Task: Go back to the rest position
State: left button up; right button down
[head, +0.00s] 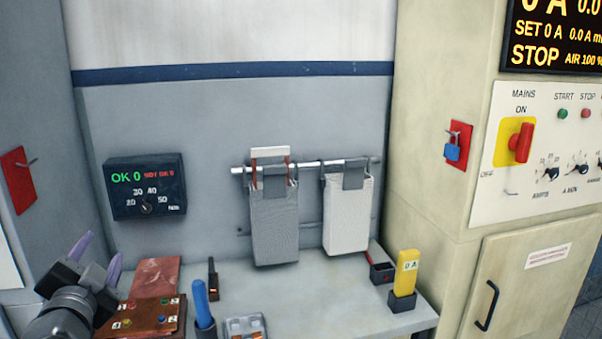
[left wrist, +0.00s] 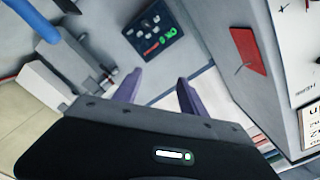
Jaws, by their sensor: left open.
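My left gripper (head: 98,258) is at the lower left of the head view, above the left part of the bench (head: 340,306). Its two purple fingers stand apart with nothing between them. In the left wrist view the fingers (left wrist: 155,88) are also spread and empty, and the torque display (left wrist: 152,38) shows beyond them. My right gripper is not in either view.
A copper-coloured board (head: 140,318) lies near my left gripper. A blue-handled tool (head: 201,300) stands beside it. A yellow meter (head: 406,272) stands right. A cabinet (head: 535,285) bounds the right.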

pick_arm(q)
jog(key=w+d+f+n+g+h+b, duration=0.1)
jog(key=d+f+n+g+h, duration=0.3)
jog(key=f, duration=0.8)
jog(key=w+d+f+n+g+b, duration=0.15)
jog(key=d+f, duration=0.45)
jog(key=f, duration=0.7)
jog(key=d+f+n+g+h+b, duration=0.25)
jog(key=d+f, duration=0.25)
jog(key=f, duration=0.7)
jog(key=s+d+f+g+h+b, duration=0.1)
jog(key=s+d+f+g, duration=0.1)
jog(key=s+d+f, duration=0.4)
jog(key=s+d+f+g+h+b, duration=0.1)
jog(key=s+d+f+g+b, duration=0.1)
jog(key=s+d+f, duration=0.4)
jog(key=s+d+f+g+h+b, duration=0.1)
jog(key=s+d+f+g, duration=0.3)
jog(key=s+f, duration=0.7)
jog(key=s+b+x, duration=0.1)
jog(key=x, duration=0.7)
jog(key=shift+s+a+f, duration=0.15)
jog(key=shift+s+a, duration=0.1)
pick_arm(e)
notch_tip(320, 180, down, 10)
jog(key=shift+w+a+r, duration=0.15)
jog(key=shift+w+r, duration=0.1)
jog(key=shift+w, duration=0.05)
